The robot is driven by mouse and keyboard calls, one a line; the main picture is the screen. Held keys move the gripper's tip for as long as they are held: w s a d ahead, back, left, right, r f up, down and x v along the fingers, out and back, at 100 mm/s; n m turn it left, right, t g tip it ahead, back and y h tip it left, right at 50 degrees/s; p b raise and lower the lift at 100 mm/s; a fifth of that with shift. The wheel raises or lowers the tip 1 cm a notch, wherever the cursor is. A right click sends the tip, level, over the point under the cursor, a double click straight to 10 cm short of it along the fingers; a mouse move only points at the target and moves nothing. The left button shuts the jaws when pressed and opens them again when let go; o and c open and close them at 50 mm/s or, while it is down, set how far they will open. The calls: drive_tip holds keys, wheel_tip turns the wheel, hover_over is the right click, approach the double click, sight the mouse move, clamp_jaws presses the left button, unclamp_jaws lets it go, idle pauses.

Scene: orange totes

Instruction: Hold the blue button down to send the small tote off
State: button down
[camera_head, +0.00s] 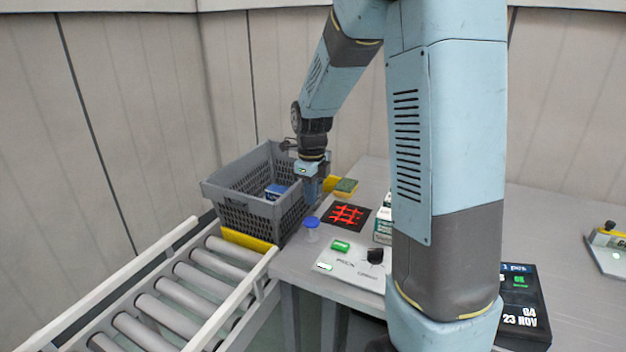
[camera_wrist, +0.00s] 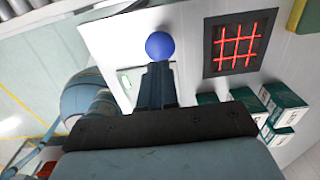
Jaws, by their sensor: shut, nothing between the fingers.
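The blue button (camera_head: 311,222) is a round cap on a pale stem at the left edge of the worktop. In the wrist view the blue button (camera_wrist: 160,44) shows just beyond my fingertips. My gripper (camera_head: 310,198) is shut and empty, pointing down beside the tote and behind the button in the head view. Its closed fingers also show in the wrist view (camera_wrist: 157,70). A gap shows between fingers and button in the head view; contact is not visible. The small grey tote (camera_head: 226,193) stands at the conveyor's far end with a blue item (camera_head: 276,191) inside.
A roller conveyor (camera_head: 165,305) with white rails runs to the front left. A dark panel with a red grid (camera_head: 345,216) lies right of the button. A control panel (camera_head: 345,262) with a green button and black knob is nearer. Green-and-white boxes (camera_wrist: 285,105) stand close by.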

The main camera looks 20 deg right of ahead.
sight(312, 220)
drive_tip(key=shift+f, duration=2.7)
